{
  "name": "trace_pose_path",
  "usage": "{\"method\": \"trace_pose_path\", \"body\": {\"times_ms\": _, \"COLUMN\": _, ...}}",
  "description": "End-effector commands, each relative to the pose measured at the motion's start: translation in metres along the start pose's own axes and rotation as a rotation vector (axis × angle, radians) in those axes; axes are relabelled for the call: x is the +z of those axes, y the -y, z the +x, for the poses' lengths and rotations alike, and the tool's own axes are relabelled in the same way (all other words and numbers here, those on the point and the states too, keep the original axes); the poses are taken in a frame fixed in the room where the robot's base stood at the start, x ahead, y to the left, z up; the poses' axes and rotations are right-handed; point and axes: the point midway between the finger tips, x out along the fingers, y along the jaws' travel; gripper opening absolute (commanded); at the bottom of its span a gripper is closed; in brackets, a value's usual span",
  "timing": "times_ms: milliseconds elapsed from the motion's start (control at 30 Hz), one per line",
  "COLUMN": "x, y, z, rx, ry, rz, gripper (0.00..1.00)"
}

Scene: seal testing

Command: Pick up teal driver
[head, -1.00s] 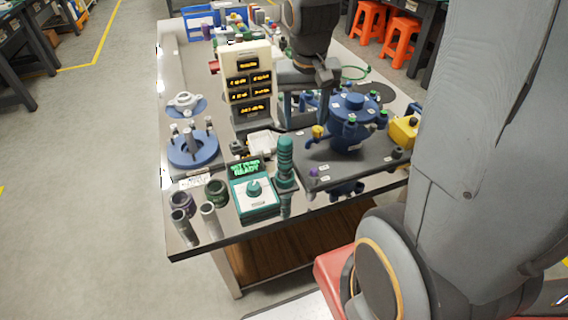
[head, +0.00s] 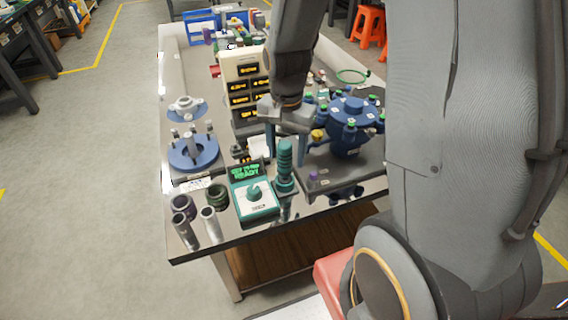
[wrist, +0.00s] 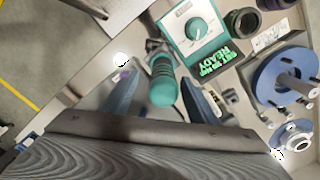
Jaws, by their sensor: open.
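The teal driver (head: 285,166) stands upright near the front of the bench, just right of the teal control box (head: 254,194). It has a ribbed teal handle, and its lower end is hard to make out. My gripper (head: 286,160) is open, with its fingers pointing down just behind and above the driver. In the wrist view the driver's handle (wrist: 163,82) lies between and slightly beyond the two open fingers (wrist: 155,98). I cannot tell whether either finger touches it.
A blue pump-like fixture (head: 349,128) stands on a dark plate to the right. A display tower (head: 242,70) is behind. Grey tubes (head: 212,224) and dark rings (head: 216,196) stand at the front left, with a blue flange (head: 193,154) farther back.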

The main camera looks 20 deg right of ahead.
Motion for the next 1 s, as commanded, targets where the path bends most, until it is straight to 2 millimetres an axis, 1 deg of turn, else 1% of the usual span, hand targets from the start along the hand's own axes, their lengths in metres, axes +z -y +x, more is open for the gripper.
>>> {"method": "trace_pose_path", "body": {"times_ms": 167, "x": 0.000, "y": 0.001, "z": 0.012, "rx": 0.001, "ry": 0.001, "rz": -0.001, "gripper": 0.54}}
{"method": "trace_pose_path", "body": {"times_ms": 500, "x": -0.001, "y": 0.004, "z": 0.050, "rx": 0.001, "ry": 0.001, "rz": -0.001, "gripper": 0.54}}
{"method": "trace_pose_path", "body": {"times_ms": 633, "x": -0.001, "y": 0.004, "z": 0.056, "rx": 0.000, "ry": 0.000, "rz": -0.001, "gripper": 0.54}}
{"method": "trace_pose_path", "body": {"times_ms": 867, "x": -0.001, "y": 0.005, "z": 0.056, "rx": -0.001, "ry": -0.001, "rz": -0.001, "gripper": 0.54}}
{"method": "trace_pose_path", "body": {"times_ms": 967, "x": -0.001, "y": 0.005, "z": 0.056, "rx": -0.001, "ry": -0.001, "rz": -0.001, "gripper": 0.38}}
{"method": "trace_pose_path", "body": {"times_ms": 1000, "x": -0.001, "y": 0.005, "z": 0.056, "rx": -0.001, "ry": -0.001, "rz": -0.001, "gripper": 0.32}}
